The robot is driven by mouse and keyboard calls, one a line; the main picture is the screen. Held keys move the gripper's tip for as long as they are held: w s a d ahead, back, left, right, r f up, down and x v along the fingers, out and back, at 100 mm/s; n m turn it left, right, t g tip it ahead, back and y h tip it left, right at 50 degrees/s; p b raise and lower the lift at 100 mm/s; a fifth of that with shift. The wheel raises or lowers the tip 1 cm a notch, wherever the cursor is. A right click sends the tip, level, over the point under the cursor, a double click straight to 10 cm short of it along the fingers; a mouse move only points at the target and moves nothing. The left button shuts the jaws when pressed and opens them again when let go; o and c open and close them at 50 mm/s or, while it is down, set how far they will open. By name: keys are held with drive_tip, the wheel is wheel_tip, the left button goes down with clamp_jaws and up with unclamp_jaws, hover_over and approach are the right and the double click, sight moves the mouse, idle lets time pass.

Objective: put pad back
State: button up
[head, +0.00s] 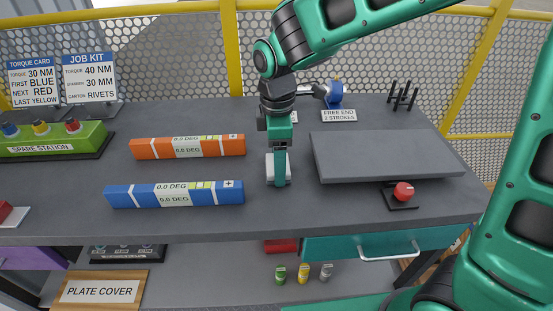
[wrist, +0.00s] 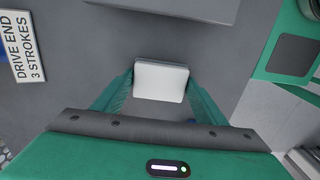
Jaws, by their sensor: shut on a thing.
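The pad (head: 269,168) is a small white block with rounded corners in the middle of the bench, between the level bars and the grey slab. My gripper (head: 280,180) points down and is shut on it. In the wrist view the pad (wrist: 161,80) sits between my two green fingertips (wrist: 160,88). I cannot tell whether its underside touches the bench top. In the head view one finger hides part of the pad.
A flat grey slab (head: 385,153) lies right of my gripper, with a red button (head: 403,191) in front. An orange level (head: 188,146) and a blue level (head: 174,194) lie left. A "FREE END 2 STROKES" sign (head: 339,115) stands behind. A teal drawer (head: 335,247) is below.

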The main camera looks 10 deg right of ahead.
drive_tip(key=o, duration=1.1)
drive_tip(key=shift+f, duration=0.1)
wheel_tip(320, 180, up, 12)
drive_tip(key=shift+r, duration=0.15)
